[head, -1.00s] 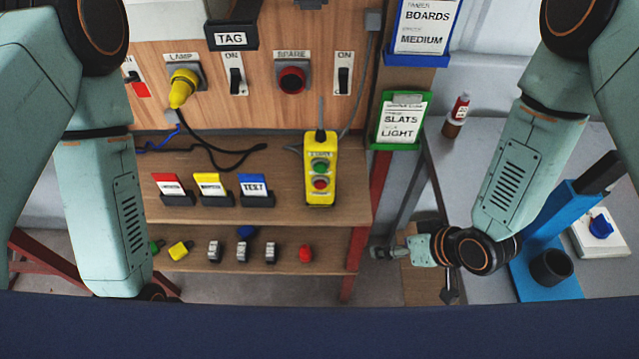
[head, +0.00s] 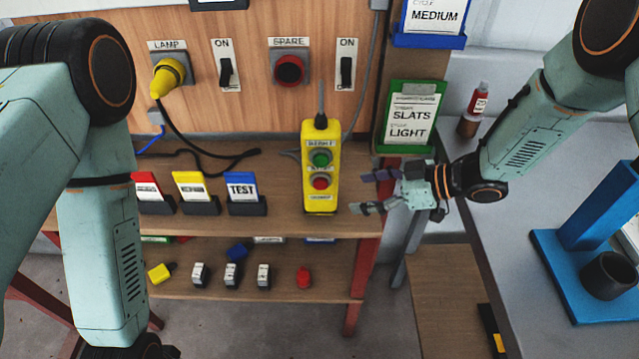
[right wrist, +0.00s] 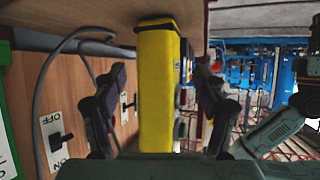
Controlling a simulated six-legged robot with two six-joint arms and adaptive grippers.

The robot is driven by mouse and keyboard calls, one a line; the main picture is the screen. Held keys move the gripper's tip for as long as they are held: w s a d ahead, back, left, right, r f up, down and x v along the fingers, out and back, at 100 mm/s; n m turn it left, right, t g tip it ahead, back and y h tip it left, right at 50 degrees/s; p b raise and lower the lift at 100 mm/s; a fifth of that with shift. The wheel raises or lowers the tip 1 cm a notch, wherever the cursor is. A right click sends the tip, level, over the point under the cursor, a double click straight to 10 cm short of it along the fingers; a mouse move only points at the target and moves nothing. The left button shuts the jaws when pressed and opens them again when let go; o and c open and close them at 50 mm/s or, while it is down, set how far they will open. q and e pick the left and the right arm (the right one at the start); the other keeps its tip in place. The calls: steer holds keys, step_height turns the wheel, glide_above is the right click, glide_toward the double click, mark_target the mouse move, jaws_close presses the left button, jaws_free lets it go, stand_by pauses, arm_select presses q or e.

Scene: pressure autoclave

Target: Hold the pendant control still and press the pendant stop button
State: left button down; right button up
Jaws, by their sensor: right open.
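The yellow pendant control (head: 311,195) stands upright at the shelf's front, its cable rising from the top. A green button (head: 320,158) sits above the red stop button (head: 320,182) on its face. My right gripper (head: 363,192) is open just right of the pendant, fingers pointing at it.
Coloured tag cards in dark holders, one a blue TEST card (head: 241,187), stand left of the pendant. The green SLATS sign (head: 408,115) hangs just above my right gripper. A lower shelf (head: 335,280) holds small parts.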

mark_target(325, 197)
steer(key=shift+w, duration=0.1)
steer(key=shift+w+a+f+b, duration=0.1)
steer(key=shift+a+f+b, duration=0.15)
steer(key=shift+b, duration=0.2)
steer(key=b+x, duration=0.4)
steer(key=x, duration=0.3)
steer(key=shift+a, duration=0.1)
steer(key=shift+b+x, duration=0.45)
steer(key=shift+x, duration=0.6)
steer(key=shift+c, duration=0.5)
steer(key=c, duration=0.4)
steer(key=shift+c, duration=0.5)
